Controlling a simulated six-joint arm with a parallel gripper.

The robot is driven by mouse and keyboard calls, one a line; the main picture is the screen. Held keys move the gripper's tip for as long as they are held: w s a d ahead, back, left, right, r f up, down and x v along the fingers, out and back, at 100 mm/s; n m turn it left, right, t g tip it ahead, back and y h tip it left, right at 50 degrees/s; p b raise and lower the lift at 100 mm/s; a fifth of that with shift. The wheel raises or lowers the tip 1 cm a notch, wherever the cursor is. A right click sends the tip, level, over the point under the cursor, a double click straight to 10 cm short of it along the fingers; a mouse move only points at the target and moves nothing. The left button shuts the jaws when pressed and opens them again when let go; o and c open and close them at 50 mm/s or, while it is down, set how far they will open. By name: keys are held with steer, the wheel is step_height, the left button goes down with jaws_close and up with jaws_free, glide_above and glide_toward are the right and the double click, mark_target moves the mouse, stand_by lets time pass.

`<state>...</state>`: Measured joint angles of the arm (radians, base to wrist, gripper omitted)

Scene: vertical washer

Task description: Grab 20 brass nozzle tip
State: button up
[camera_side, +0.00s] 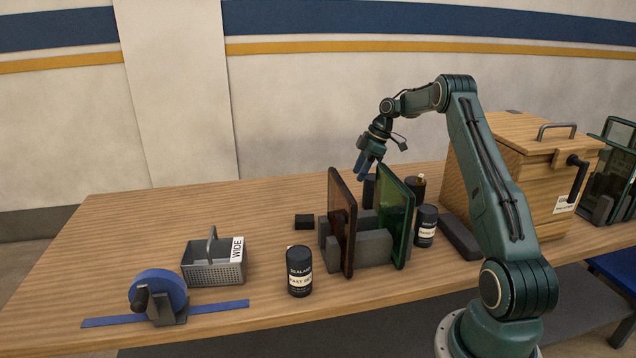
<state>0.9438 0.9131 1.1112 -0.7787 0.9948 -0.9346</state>
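I cannot make out a brass nozzle tip anywhere in the side view. I see nothing clearly held. A small grey basket (214,272) with a handle and a "WIDE" label stands on the left part of the table. Its inside is mostly hidden by its front wall.
A grey rack (362,246) holds upright amber (341,225) and green (396,215) panels. Labelled black canisters stand at front (299,272) and right (426,226). The table's back left is clear.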

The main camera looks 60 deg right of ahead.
steer(key=shift+x, duration=4.25)
steer(key=shift+a, duration=0.1)
steer(key=shift+x, duration=2.6)
jaws_close()
